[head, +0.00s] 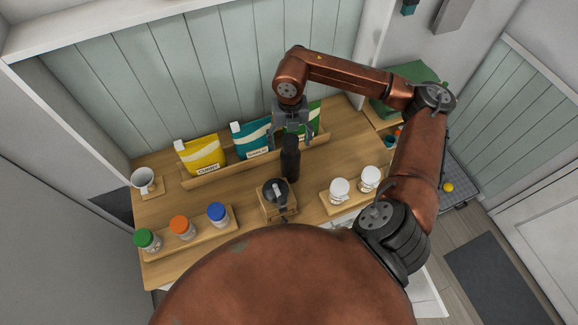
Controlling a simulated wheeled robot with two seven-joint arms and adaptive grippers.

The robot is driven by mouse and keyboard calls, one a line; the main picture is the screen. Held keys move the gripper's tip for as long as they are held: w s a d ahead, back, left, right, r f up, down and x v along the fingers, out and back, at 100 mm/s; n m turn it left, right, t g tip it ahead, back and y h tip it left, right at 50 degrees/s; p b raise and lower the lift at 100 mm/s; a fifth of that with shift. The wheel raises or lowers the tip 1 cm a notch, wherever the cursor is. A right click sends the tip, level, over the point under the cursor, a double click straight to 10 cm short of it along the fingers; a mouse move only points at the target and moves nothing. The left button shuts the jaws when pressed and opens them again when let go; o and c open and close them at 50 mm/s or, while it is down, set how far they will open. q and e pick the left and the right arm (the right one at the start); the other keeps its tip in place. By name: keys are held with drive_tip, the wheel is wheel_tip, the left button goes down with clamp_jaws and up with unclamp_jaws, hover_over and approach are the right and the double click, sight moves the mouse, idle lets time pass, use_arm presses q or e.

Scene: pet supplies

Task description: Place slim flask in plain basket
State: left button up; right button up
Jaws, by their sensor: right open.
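A slim dark flask (290,165) stands upright on the wooden table, near the middle. My right gripper (292,139) is open and points down at the flask's top. Its fingers appear on either side of the flask's neck; I cannot tell whether they touch it. My left gripper is not in view. No basket is clearly recognisable. A low grey wire-like container (464,191) is at the right beyond my arm, partly hidden, with a yellow ball (447,187) at it; I cannot tell whether this is the plain basket.
Yellow (202,156), teal (250,141) and green pouches stand in a wooden rack behind the flask. A dark-topped device (276,191) is in front. Capped jars (183,227) stand at left, white-lidded jars (339,190) at right, a white mug (144,179) far left. A green box (407,88) is back right.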

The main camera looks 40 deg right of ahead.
sight(290, 156)
drive_tip(key=shift+s+f, duration=0.1)
drive_tip(key=shift+f, duration=1.45)
drive_tip(key=shift+s+a+f+p, duration=0.15)
drive_tip(key=shift+f+p, duration=0.35)
drive_tip(key=shift+f, duration=0.85)
drive_tip(key=shift+s+d+f+p, duration=0.1)
drive_tip(key=shift+f+p, duration=0.4)
drive_tip(key=shift+f, duration=0.85)
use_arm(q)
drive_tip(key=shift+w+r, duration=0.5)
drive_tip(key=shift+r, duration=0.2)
use_arm(e)
drive_tip(key=shift+a, duration=0.1)
drive_tip(key=shift+c, duration=0.6)
drive_tip(key=c, duration=1.5)
drive_tip(key=shift+r, duration=0.2)
drive_tip(key=shift+c, duration=0.2)
